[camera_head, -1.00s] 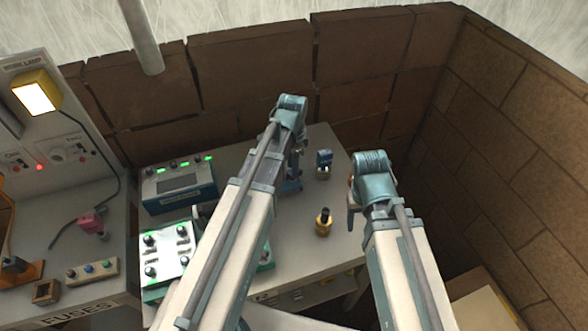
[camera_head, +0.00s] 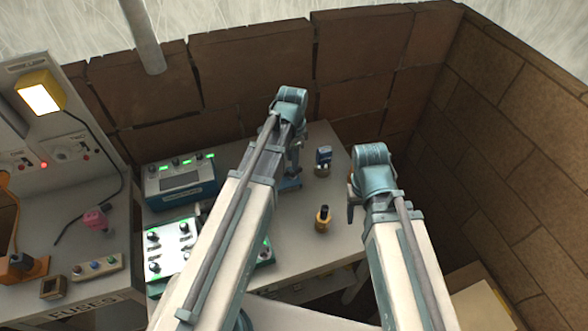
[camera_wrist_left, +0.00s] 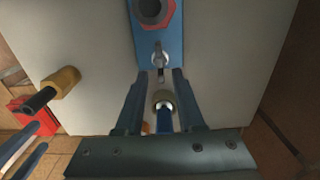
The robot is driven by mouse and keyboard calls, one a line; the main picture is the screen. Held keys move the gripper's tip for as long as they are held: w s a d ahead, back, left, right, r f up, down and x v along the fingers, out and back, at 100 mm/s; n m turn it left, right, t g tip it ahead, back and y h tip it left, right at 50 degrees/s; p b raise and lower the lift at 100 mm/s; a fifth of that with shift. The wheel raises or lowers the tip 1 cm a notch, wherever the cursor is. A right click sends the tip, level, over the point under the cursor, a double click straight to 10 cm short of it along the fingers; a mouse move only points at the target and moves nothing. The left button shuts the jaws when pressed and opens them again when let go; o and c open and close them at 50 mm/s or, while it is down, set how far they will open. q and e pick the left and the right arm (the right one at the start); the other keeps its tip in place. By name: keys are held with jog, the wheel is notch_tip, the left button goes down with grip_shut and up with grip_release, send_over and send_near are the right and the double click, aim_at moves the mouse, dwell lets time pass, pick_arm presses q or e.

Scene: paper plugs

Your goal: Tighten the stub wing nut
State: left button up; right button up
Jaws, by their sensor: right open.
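In the left wrist view, a small silver part (camera_wrist_left: 160,57) that looks like the wing nut stands on a blue plate (camera_wrist_left: 146,38), by a red hexagonal collar. A brass ring with a blue stem (camera_wrist_left: 163,103) shows between the fingers of my left gripper (camera_wrist_left: 158,82). The fingers stand apart, with gaps on both sides of that ring. In the head view, my left gripper (camera_head: 289,181) is low over the table and its arm hides much of the spot. My right gripper (camera_head: 352,205) is open and empty at the table's right side.
A brass plug with a black stem (camera_head: 323,219) stands between the arms; it also shows in the left wrist view (camera_wrist_left: 62,82). Instrument boxes (camera_head: 181,184) are on the left. A brick wall (camera_head: 262,62) closes the back.

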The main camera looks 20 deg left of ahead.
aim_at(293, 172)
pick_arm(q)
jog(key=shift+f+b, duration=2)
pick_arm(e)
jog(key=shift+f, duration=2.05)
pick_arm(q)
grip_shut()
jog(key=m, duration=0.3)
jog(key=shift+m, duration=0.3)
grip_release()
